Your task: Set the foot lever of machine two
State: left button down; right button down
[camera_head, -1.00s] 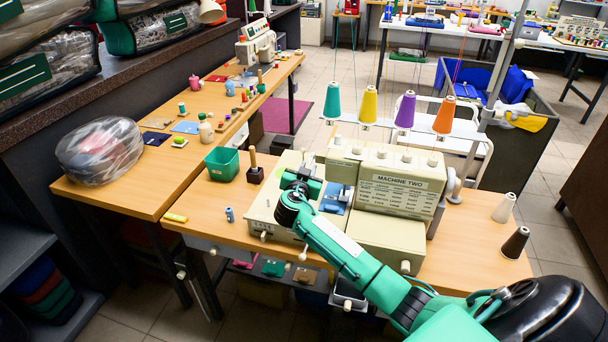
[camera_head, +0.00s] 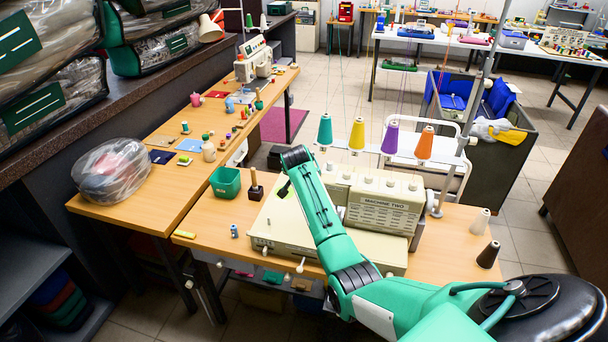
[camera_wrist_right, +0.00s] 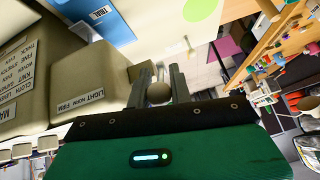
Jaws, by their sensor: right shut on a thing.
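Machine two (camera_head: 385,209) is a cream sewing machine on the wooden table, with a printed name plate and a row of knobs on top. My right gripper (camera_wrist_right: 160,80) shows in the right wrist view, its two grey fingers closed around a round beige knob (camera_wrist_right: 157,93) at the machine's side. The knob looks like a lever end; its shaft is mostly hidden. A "LIGHT NORM FIRM" label (camera_wrist_right: 80,100) is on the housing beside it. In the head view my right arm crosses in front of the machine and hides the gripper's hold. My left gripper is not in view.
Teal, yellow, purple and orange thread cones (camera_head: 357,134) stand above the machine. A green bin (camera_head: 225,182) and a wooden-handled tool (camera_head: 255,186) are left of it. A bagged bundle (camera_head: 112,170) lies on the left table.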

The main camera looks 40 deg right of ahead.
jog(key=shift+w+d+r+g+y+p, duration=0.25)
jog(key=shift+r+g+y+p, duration=0.15)
jog(key=shift+y+p, duration=0.15)
jog(key=c, duration=1.3)
grip_release()
jog(key=shift+f, duration=0.1)
jog(key=b+v, duration=0.3)
jog(key=v, duration=1.1)
jog(key=shift+b, duration=0.35)
jog(key=shift+f, duration=0.1)
